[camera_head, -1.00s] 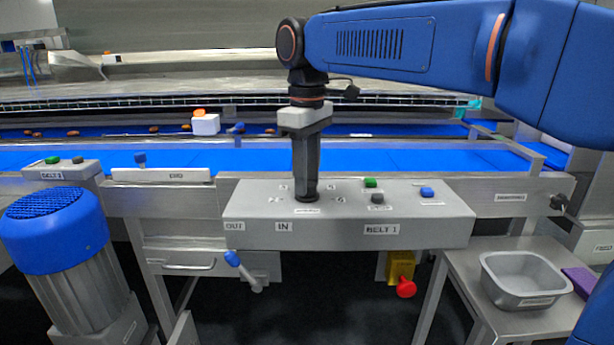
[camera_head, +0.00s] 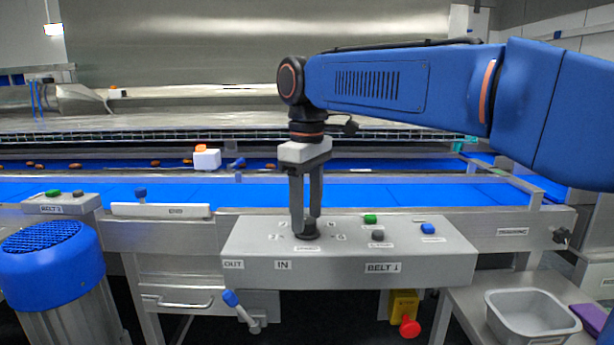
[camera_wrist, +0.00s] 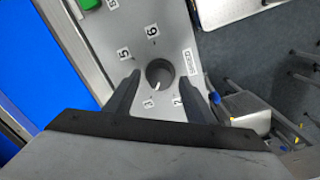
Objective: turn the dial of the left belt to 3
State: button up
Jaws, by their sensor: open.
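The speed dial (camera_head: 306,235) is a dark round knob on top of the grey BELT 1 control box (camera_head: 245,242). In the wrist view the dial (camera_wrist: 160,73) has a white pointer mark on its lower left edge, towards the printed 3 (camera_wrist: 148,103). Numbers 2, 5 and 6 also show around it. My gripper (camera_head: 305,228) points straight down at the dial. In the wrist view my gripper (camera_wrist: 159,80) is open, with one finger on each side of the dial. I cannot tell whether the fingers touch it.
A green button (camera_head: 370,219), a grey button (camera_head: 377,235) and a blue button (camera_head: 428,228) stand right of the dial. A blue-handled lever (camera_head: 231,298) hangs below the box. The BELT 2 box (camera_head: 75,203) stands at the left. A metal tray (camera_head: 530,312) lies at the right.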

aim_at(307, 221)
notch_tip(307, 221, up, 17)
jog(key=shift+f, duration=0.15)
jog(key=shift+s, duration=0.15)
dwell(0.5)
